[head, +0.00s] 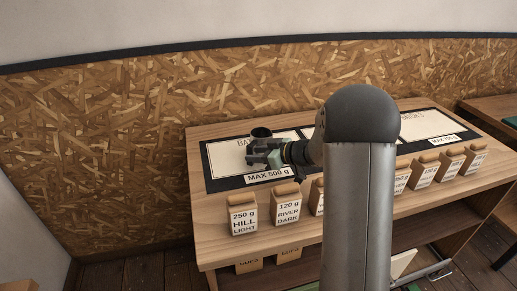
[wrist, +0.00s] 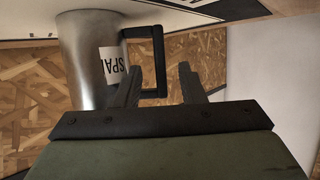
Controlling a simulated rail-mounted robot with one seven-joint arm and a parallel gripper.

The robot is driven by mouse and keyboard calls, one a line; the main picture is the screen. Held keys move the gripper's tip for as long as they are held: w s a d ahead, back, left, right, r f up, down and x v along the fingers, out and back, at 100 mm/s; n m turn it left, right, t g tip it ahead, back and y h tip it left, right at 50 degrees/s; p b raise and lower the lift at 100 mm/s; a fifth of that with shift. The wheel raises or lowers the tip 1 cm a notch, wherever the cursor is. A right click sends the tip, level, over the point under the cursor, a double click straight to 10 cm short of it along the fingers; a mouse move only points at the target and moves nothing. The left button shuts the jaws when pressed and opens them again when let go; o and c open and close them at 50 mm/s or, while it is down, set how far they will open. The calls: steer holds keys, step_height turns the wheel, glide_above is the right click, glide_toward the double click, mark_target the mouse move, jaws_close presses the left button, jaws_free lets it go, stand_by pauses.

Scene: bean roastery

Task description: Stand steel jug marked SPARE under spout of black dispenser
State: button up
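The steel jug (wrist: 85,60) stands at the left of the wrist view, its white label reading "SPA" with the rest cut off. The wrist picture is turned over, so the jug appears upside down. Its black handle (wrist: 158,50) points toward my gripper (wrist: 158,72). The two fingers are apart, with the handle's outer bar showing between their tips; I cannot tell how deep it sits. In the head view my gripper (head: 262,156) is in front of a dark-rimmed vessel (head: 261,133), likely this jug, on the left panel. The black dispenser is not in view.
The wooden bench (head: 218,262) carries a dark-edged mat with pale panels, the left one labelled "MAX 500 g" (head: 268,175). Labelled bags, including "HILL LIGHT" (head: 244,222) and "RIVER DARK" (head: 288,212), line the front edge. A chipboard wall (head: 120,140) stands behind. My arm hides the middle.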

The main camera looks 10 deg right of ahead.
mark_target(250, 165)
steer(key=x, duration=0.3)
steer(key=shift+a, duration=0.1)
jaws_close()
